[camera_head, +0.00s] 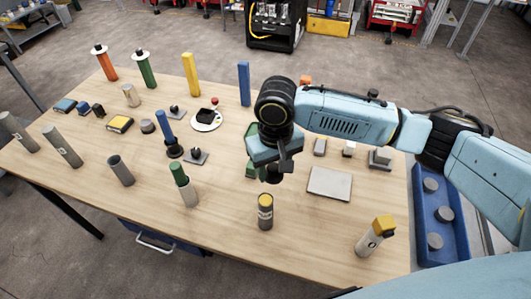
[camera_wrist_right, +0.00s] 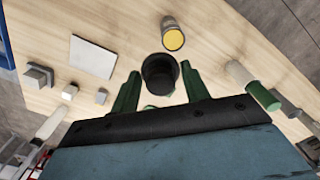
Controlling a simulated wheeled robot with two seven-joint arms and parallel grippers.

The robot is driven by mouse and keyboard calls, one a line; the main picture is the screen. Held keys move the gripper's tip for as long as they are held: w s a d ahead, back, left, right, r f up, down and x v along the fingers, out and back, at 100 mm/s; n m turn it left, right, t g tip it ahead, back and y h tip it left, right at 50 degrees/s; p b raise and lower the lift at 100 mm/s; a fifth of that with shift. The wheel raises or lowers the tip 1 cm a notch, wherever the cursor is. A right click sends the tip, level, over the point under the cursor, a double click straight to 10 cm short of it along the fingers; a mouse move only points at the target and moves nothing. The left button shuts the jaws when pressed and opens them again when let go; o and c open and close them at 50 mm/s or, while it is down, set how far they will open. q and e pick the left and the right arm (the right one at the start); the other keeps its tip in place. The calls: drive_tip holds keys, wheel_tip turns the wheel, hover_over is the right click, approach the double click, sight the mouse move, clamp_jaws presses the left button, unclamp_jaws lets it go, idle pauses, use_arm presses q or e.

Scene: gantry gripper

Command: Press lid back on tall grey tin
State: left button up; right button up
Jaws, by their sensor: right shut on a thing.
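A tall grey tin (camera_head: 265,212) with a label band stands upright near the table's front middle. Its round top shows yellow inside a grey rim, also in the right wrist view (camera_wrist_right: 173,36). My right gripper (camera_head: 272,168) is shut on a round black lid (camera_wrist_right: 160,75), between its green fingers. The lid is above and slightly behind the tin, apart from it. Its lower part shows in the head view (camera_head: 273,177). My left gripper is not in view.
A grey-white bottle with a green top (camera_head: 185,186) stands left of the tin, and one with a yellow cap (camera_head: 376,236) right. A flat grey plate (camera_head: 330,184) lies right of the gripper. A blue tray (camera_head: 437,215) adjoins the table's right edge.

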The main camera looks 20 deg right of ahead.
sight(266, 200)
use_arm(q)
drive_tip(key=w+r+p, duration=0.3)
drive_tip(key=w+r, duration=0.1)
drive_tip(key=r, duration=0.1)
use_arm(e)
drive_tip(key=shift+s+a+f+n+b, duration=0.15)
drive_tip(key=shift+s+a+f+b, duration=0.2)
drive_tip(key=shift+a, duration=0.25)
drive_tip(key=shift+s+a+f+n+b, duration=0.15)
drive_tip(key=shift+s+a+f+b, duration=0.15)
drive_tip(key=shift+a, duration=0.3)
wheel_tip(266, 200, down, 3)
drive_tip(key=b, duration=0.4)
drive_tip(key=shift+f+b, duration=0.3)
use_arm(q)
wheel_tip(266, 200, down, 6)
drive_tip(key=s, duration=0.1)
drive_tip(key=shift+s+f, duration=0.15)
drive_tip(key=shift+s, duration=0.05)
use_arm(e)
drive_tip(key=shift+f, duration=0.85)
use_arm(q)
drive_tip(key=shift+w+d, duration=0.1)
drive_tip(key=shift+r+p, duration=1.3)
use_arm(e)
drive_tip(key=shift+s, duration=0.1)
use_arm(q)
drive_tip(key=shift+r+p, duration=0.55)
use_arm(e)
drive_tip(key=shift+f, duration=0.15)
